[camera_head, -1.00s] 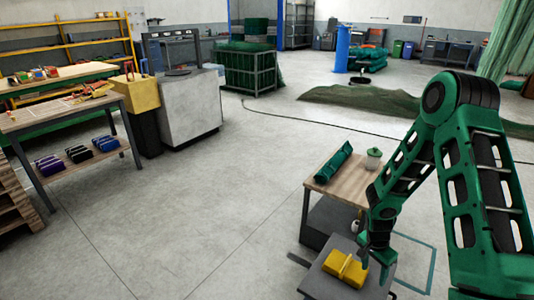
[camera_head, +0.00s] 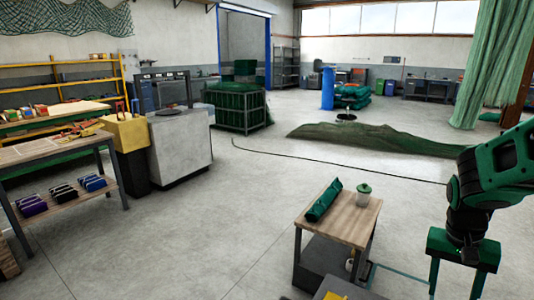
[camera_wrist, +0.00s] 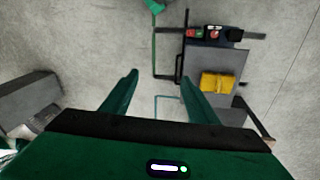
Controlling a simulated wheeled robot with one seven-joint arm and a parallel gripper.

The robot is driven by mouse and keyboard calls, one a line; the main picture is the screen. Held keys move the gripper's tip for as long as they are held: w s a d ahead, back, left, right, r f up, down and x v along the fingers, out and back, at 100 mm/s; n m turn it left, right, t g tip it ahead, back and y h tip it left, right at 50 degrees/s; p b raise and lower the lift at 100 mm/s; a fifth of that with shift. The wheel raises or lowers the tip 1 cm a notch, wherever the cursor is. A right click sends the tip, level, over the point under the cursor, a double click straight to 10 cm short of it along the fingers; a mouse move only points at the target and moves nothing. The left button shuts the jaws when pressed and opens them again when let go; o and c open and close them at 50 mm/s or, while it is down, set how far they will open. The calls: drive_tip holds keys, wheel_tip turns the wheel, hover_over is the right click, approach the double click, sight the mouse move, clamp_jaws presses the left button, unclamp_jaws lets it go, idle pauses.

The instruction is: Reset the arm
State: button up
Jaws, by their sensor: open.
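My gripper (camera_head: 455,290) is at the lower right of the head view, pointing down over the floor. It is open, with two green fingers apart and nothing between them. In the wrist view my gripper (camera_wrist: 160,82) shows its fingers spread over bare grey floor. A folded yellow thing (camera_wrist: 218,82) lies on a grey-topped stand (camera_wrist: 208,62), to the right of the fingers and well below them.
A wood-topped cart (camera_head: 349,220) holds a green roll (camera_head: 324,201) and a green-lidded jar (camera_head: 364,195), left of my arm. A workbench (camera_head: 60,145) and grey cabinet (camera_head: 181,150) stand at left. A net pile (camera_head: 385,140) lies behind.

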drive_tip(key=s+a+r+n+y, duration=0.1)
drive_tip(key=s+r, duration=0.5)
drive_tip(key=s, duration=0.6)
drive_tip(key=shift+s+a+n+t+y, duration=0.2)
drive_tip(key=shift+a+n+t+y, duration=0.3)
drive_tip(key=shift+a, duration=0.7)
drive_tip(key=c, duration=0.5)
drive_tip(key=shift+a, duration=0.1)
drive_tip(key=shift+c, duration=0.4)
